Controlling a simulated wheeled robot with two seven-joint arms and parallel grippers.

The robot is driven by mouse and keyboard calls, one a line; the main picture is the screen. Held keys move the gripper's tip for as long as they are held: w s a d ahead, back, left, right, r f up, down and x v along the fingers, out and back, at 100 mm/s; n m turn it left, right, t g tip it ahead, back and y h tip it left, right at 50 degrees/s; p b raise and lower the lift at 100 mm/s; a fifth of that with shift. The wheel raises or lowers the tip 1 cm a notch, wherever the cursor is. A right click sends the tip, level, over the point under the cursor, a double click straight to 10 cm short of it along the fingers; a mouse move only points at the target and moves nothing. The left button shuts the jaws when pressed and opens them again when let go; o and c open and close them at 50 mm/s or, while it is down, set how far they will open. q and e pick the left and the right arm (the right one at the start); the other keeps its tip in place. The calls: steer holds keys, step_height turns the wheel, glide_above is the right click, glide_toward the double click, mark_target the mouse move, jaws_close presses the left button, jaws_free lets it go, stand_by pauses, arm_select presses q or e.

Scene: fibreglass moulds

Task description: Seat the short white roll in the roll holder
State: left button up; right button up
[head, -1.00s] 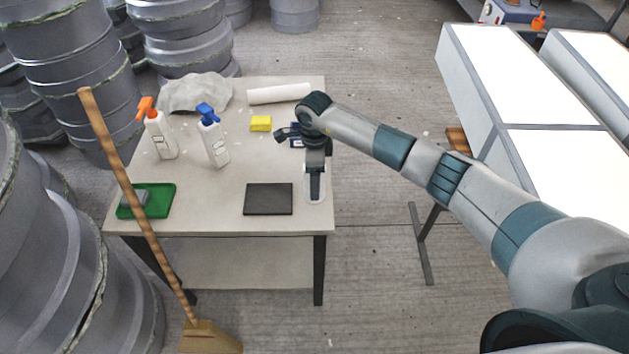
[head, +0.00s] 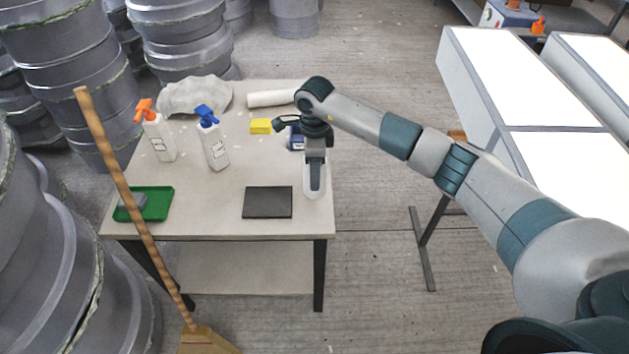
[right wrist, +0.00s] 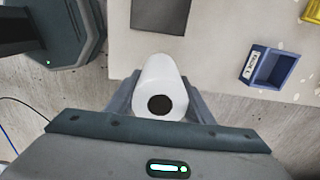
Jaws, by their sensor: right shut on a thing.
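The short white roll (right wrist: 152,72) is in my right gripper (right wrist: 160,98), between its two fingers, with its dark round core hole facing the wrist camera. In the head view the white roll (head: 314,194) shows upright under my right gripper (head: 315,172), near the table's right edge. A small open blue box (head: 296,143) with a white label stands behind the gripper and is partly hidden by it. The blue box also shows at the right of the right wrist view (right wrist: 275,70); it looks like the roll holder, but its label is too small to read. My left gripper is out of view.
The table (head: 225,215) also bears a dark plate (head: 268,202), a yellow block (head: 260,126), a long white roll (head: 268,98), two spray bottles, a cloth and a green tray (head: 158,203). A broom (head: 135,205) leans in front at left. Bare tabletop lies around the plate.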

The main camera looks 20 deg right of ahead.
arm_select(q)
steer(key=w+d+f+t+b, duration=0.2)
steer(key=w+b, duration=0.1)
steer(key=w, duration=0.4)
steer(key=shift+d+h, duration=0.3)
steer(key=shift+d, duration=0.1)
arm_select(e)
steer(key=s+d+r, duration=0.5)
steer(key=s+r, duration=0.2)
steer(key=s, duration=0.3)
steer(key=shift+s+d, duration=0.2)
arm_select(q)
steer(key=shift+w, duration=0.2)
arm_select(e)
steer(key=shift+w+r, duration=0.15)
